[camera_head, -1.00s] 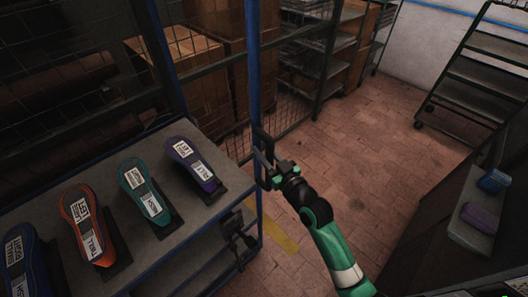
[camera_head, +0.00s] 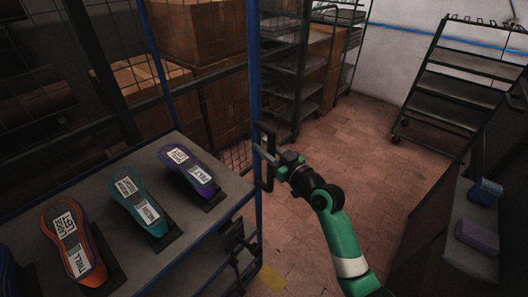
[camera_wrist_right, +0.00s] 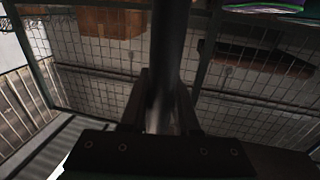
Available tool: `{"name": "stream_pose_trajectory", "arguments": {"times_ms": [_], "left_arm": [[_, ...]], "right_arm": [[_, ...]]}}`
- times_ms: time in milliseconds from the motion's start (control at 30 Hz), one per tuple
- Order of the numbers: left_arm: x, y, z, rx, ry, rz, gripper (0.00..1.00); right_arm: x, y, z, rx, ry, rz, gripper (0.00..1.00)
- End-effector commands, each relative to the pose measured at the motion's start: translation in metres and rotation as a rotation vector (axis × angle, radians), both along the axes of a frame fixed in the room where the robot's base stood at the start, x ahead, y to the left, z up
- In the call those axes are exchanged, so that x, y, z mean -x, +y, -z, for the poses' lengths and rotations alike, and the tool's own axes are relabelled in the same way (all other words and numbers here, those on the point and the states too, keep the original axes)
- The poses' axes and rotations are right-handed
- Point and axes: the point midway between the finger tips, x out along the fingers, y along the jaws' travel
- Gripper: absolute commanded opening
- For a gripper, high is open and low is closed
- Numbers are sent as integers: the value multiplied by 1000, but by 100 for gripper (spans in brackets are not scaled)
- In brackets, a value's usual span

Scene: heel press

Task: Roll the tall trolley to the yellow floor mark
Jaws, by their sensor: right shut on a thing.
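The tall trolley has a blue post (camera_head: 255,85) and a grey shelf (camera_head: 215,222) on the left side of the head view. A dark upright handle (camera_head: 270,180) sticks out from its post. My right gripper (camera_head: 277,163) is shut on this handle; in the right wrist view the two fingers (camera_wrist_right: 160,107) close around a dark upright bar (camera_wrist_right: 170,45). The yellow floor mark (camera_head: 271,279) shows partly at the bottom of the head view, just right of the trolley; the rest is hidden or out of frame. My left gripper is not in view.
Several labelled shoe forms, one teal (camera_head: 138,200), lie on the trolley's shelf. Racks with boxes (camera_head: 300,65) stand behind. A dark shelved cart (camera_head: 465,85) is at the back right. A bench (camera_head: 470,245) edges the right side. Brick floor between is clear.

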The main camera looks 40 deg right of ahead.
Motion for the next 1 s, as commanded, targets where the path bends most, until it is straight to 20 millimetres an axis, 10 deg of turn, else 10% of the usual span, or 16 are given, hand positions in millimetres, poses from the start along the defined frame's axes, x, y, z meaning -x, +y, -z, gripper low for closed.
{"name": "stream_pose_trajectory", "arguments": {"times_ms": [233,267,433,767,1000], "left_arm": [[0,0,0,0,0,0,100],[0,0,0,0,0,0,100],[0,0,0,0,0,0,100],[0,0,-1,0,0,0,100],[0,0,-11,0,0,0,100]], "right_arm": [[0,2,1,-3,4,-5,0],[0,2,1,-3,4,-5,32],[0,1,1,-2,3,-3,59],[3,0,0,-1,2,0,59],[43,1,-1,-3,2,1,59]]}}
